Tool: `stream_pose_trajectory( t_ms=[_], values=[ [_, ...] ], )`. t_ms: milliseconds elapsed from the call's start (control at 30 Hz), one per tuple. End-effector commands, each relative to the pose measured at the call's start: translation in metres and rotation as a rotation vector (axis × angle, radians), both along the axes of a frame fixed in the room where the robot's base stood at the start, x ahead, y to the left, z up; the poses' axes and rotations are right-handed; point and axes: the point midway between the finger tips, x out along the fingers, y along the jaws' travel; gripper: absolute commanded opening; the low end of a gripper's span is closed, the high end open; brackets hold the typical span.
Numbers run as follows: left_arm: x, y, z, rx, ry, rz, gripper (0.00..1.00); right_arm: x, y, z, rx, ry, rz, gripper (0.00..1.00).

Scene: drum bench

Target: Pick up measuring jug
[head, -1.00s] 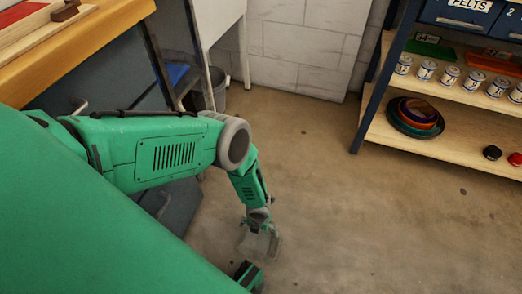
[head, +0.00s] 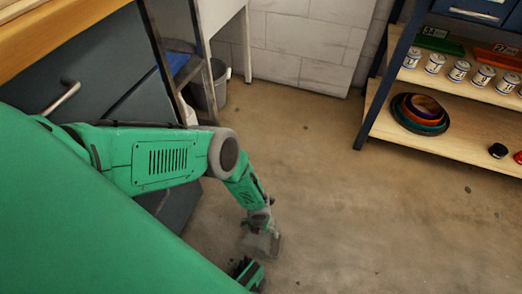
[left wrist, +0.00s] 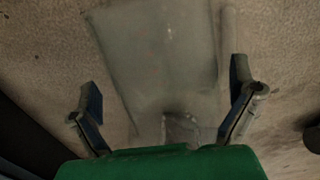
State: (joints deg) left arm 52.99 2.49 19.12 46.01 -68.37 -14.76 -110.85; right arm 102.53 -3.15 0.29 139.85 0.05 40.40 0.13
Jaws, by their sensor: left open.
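Beyond and between the fingers is a pale, see-through-looking grey shape (left wrist: 160,50) over the floor, with a smaller glassy patch (left wrist: 181,129) close to the palm. The fingers are too small there to read. My right gripper is not in view.
A dark drawer cabinet with a wooden top (head: 55,28) stands at the left. A grey bin (head: 211,88) is behind it. At the right, a shelf unit (head: 460,138) holds white tins (head: 459,70) and nested coloured bowls (head: 421,113). The floor (head: 370,210) between is clear.

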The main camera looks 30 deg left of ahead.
Motion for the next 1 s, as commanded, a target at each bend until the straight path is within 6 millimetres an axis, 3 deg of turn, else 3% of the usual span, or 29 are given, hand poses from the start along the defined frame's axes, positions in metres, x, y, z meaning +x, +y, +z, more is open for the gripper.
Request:
stream_pose_trajectory(
  t_ms=[533, 600, 667, 733, 767, 1000],
  values=[
    [-0.0004, -0.0005, -0.0043, -0.001, 0.001, 0.0, 1.0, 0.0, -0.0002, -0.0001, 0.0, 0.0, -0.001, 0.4],
    [-0.0004, -0.0005, -0.0042, -0.001, 0.001, 0.0, 0.75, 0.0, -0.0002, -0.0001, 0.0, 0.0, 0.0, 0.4],
    [-0.0004, -0.0006, -0.0042, -0.001, 0.001, 0.0, 0.57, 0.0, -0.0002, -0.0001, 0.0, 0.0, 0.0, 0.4],
    [-0.0001, -0.0007, -0.0041, -0.001, 0.0, 0.0, 0.57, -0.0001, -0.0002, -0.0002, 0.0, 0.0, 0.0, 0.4],
    [-0.0001, -0.0007, -0.0041, -0.001, 0.0, 0.0, 0.52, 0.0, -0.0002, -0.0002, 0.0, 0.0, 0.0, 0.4],
    [0.0004, -0.0009, -0.0021, -0.001, 0.0, -0.001, 0.52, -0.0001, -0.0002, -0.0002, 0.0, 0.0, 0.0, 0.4]
  ],
)
